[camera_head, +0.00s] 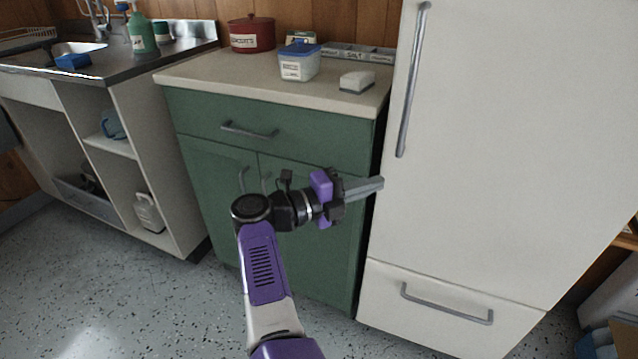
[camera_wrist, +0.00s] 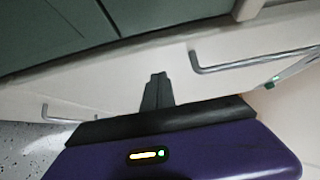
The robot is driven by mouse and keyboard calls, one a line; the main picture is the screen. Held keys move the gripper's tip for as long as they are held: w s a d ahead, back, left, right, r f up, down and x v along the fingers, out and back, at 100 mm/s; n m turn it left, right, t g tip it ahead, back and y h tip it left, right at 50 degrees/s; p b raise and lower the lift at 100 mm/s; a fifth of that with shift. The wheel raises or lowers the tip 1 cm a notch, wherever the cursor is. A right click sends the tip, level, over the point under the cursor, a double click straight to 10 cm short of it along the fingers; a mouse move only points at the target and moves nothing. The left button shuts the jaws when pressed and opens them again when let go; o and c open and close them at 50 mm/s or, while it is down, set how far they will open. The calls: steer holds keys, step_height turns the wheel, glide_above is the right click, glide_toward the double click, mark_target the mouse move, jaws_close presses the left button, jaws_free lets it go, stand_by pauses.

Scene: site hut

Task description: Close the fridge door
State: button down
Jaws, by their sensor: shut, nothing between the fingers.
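The white fridge door (camera_head: 500,150) fills the right of the head view, with a long grey vertical handle (camera_head: 412,80) near its left edge. The door's lower edge lines up closely with the drawer front below, and I see no clear gap; the door looks shut or almost shut. My gripper (camera_head: 380,183) is shut and empty, its fingertips at the door's left edge, below the handle. Whether they touch it I cannot tell. In the wrist view, the shut fingers (camera_wrist: 157,78) stand before the pale fridge front, with the handle (camera_wrist: 250,62) to their right.
A fridge drawer with a grey handle (camera_head: 445,303) is below the door. Speckled floor (camera_head: 150,290) is clear at left.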

steer(key=a+b, duration=0.9)
steer(key=b, duration=0.3)
steer(key=shift+w, duration=0.2)
